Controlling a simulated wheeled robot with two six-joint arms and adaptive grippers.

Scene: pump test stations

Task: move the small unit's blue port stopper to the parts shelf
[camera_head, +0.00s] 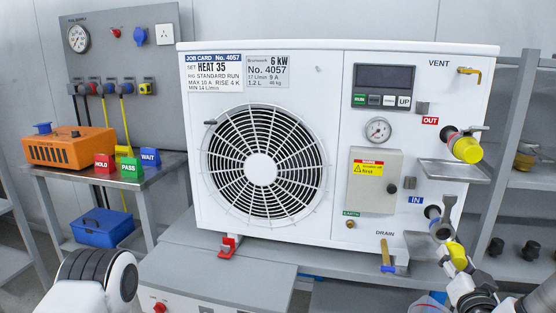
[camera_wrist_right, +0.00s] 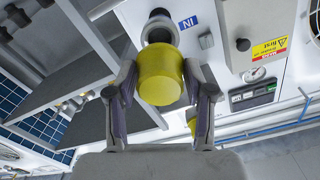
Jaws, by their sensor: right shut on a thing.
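My right gripper (camera_head: 450,238) is shut on a yellow stopper (camera_wrist_right: 160,76), which also shows in the head view (camera_head: 457,255). It holds the stopper just in front of the IN port (camera_head: 433,212) of the large white unit (camera_head: 330,225). The port shows a dark opening in the right wrist view (camera_wrist_right: 157,32); the stopper looks clear of it. A blue stopper-like piece (camera_head: 43,128) sits on top of the small orange unit (camera_head: 70,148) at the left. My left gripper is not in view; only part of my left arm shows.
Another yellow stopper (camera_head: 467,149) sits at the OUT port, above a small drip ledge (camera_head: 453,171). Shelves (camera_head: 525,180) at the right hold dark parts (camera_head: 531,249). HOLD, PASS and WAIT blocks (camera_head: 131,168) stand beside the orange unit. A blue box (camera_head: 100,232) sits below.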

